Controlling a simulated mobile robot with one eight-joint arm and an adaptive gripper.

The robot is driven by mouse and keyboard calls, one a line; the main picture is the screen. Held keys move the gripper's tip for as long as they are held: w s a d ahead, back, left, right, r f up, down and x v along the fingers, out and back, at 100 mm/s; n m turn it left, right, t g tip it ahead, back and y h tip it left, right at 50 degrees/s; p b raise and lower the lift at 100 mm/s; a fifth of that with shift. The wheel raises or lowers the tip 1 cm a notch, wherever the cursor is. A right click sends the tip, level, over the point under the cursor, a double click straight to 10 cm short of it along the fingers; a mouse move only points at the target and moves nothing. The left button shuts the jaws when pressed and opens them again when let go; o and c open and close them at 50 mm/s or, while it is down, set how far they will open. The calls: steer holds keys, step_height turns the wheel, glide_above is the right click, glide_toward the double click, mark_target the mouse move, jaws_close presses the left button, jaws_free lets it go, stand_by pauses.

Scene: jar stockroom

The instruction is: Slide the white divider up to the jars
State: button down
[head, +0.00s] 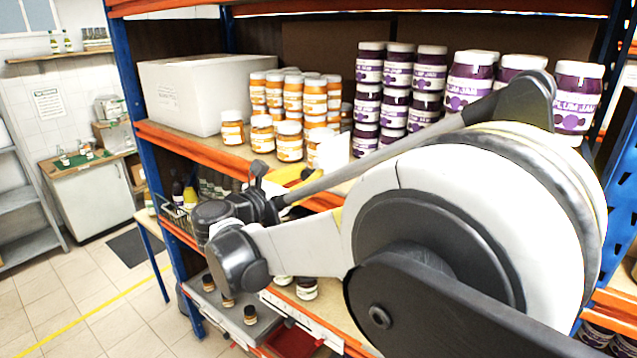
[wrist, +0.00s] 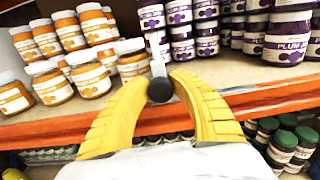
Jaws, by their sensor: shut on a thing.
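The white divider (head: 334,152) stands on the shelf between the orange jars (head: 290,142) and the purple plum jam jars (head: 397,98). In the wrist view, the divider (wrist: 158,67) is seen nearly edge-on, with a dark round knob (wrist: 160,90) at its front. My gripper (wrist: 161,84) has its yellow fingers closed around this knob. In the wrist view, orange jars (wrist: 88,73) stand close at the divider's left, and plum jars (wrist: 183,44) stand behind it to the right. In the head view, my arm hides most of the gripper and the knob.
A white box (head: 195,95) stands at the left end of the shelf. The orange shelf edge (wrist: 265,101) runs beneath the gripper. Bare shelf board shows to the right of the divider, in front of the plum jars. More jars (wrist: 290,140) stand on the level below.

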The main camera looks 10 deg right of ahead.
steer(key=shift+a, duration=0.1)
steer(key=shift+w, duration=0.1)
steer(key=c, duration=1.1)
jaws_free()
steer(key=shift+a, duration=0.3)
steer(key=v, duration=1.2)
